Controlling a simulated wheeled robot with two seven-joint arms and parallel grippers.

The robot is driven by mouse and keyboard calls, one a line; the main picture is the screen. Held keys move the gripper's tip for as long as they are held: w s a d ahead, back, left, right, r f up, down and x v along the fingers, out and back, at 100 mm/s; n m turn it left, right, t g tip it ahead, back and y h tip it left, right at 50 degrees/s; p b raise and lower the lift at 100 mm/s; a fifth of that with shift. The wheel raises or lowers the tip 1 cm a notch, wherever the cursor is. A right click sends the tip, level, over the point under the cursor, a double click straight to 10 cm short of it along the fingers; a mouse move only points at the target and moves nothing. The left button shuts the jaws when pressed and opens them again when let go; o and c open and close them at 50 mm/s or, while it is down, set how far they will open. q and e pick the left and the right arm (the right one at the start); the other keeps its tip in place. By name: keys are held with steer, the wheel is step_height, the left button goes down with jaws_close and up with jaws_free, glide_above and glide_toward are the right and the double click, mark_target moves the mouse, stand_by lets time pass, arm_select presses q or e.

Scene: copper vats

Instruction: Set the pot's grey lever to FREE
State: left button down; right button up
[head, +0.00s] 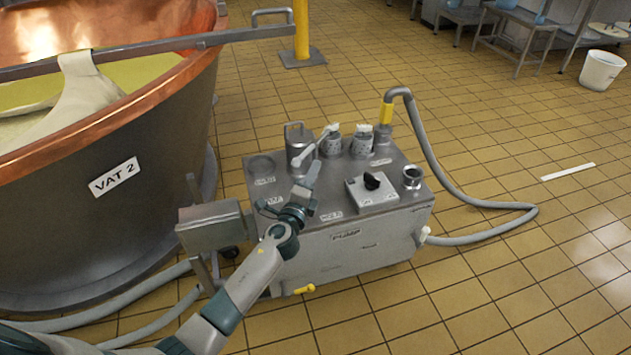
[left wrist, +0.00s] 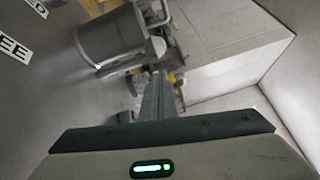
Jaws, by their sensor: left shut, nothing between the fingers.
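The metal pot (head: 298,138) stands on top of the steel pump cart (head: 345,250). It also shows in the left wrist view (left wrist: 108,38), upper left of centre. A light grey lever (head: 318,143) slants up beside the pot in the head view; a grey rod end beside the pot in the wrist view may be the lever (left wrist: 154,47). My left gripper (head: 311,172) is just in front of the pot, over the cart top. Its fingers (left wrist: 157,85) are shut and empty, pointing towards the pot. Contact with the lever cannot be told. Part of a label ending in "EE" (left wrist: 13,49) shows at the left.
A copper vat (head: 110,190) marked VAT 2 stands left of the cart. A box with a black knob (head: 372,181), two white-topped fittings and a hose (head: 440,165) are on the cart top. A grey box (head: 210,225) juts from its left side.

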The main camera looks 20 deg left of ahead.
arm_select(q)
steer(key=shift+w+a+r, duration=0.15)
steer(key=shift+a, duration=0.4)
steer(key=shift+w+a+r, duration=0.1)
steer(key=shift+a+r, duration=0.05)
steer(key=shift+a, duration=0.4)
arm_select(e)
steer(key=shift+s+d+f, duration=0.2)
steer(key=shift+s+d, duration=0.05)
steer(key=shift+d, duration=0.2)
arm_select(q)
steer(key=shift+a, duration=0.1)
arm_select(e)
steer(key=shift+w, duration=0.1)
